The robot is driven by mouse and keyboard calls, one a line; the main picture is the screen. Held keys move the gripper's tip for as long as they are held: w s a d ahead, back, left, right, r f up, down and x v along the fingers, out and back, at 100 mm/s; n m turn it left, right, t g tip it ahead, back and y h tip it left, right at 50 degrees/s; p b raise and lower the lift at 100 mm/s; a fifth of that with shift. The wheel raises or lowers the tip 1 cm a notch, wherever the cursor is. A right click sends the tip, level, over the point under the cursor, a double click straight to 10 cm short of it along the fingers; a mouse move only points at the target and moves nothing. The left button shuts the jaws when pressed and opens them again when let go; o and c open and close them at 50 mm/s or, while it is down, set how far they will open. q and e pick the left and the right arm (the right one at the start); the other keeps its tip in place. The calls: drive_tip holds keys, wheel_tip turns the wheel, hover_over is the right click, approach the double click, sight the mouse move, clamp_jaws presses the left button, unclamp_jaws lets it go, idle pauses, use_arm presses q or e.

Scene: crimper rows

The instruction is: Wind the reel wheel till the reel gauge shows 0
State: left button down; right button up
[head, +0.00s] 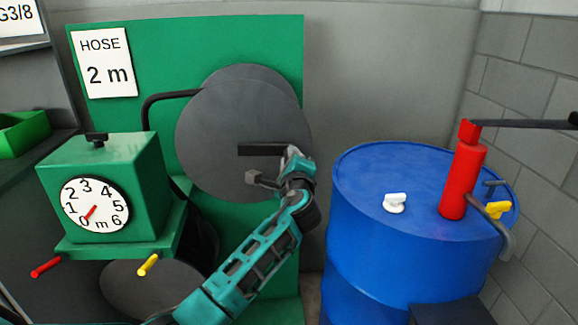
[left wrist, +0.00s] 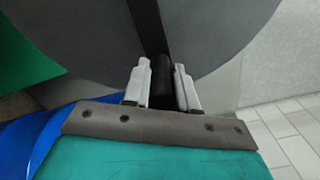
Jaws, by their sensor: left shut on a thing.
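The reel wheel (head: 220,130) is a big dark grey disc on a green panel, with a black crank bar (head: 258,150) near its middle. My left gripper (head: 270,170) is at that crank. In the left wrist view, its two pale fingers (left wrist: 160,88) are shut on a black handle (left wrist: 162,75) in front of the disc (left wrist: 215,40). The reel gauge (head: 104,192) is a white dial on a green box, marked 0 to 6 m. My right gripper is not in view.
A sign (head: 104,62) reads HOSE 2 m. A blue drum (head: 365,240) stands right of the reel, with a red pump (head: 462,180) on top. Red (head: 46,267) and yellow (head: 148,264) pegs stick out below the gauge box. A green bin (head: 22,135) is far left.

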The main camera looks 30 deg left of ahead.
use_arm(q)
drive_tip(key=shift+r+n, duration=0.3)
drive_tip(key=shift+r, duration=0.1)
drive_tip(key=c, duration=0.9)
unclamp_jaws()
drive_tip(key=v, duration=1.3)
drive_tip(key=shift+w, duration=0.1)
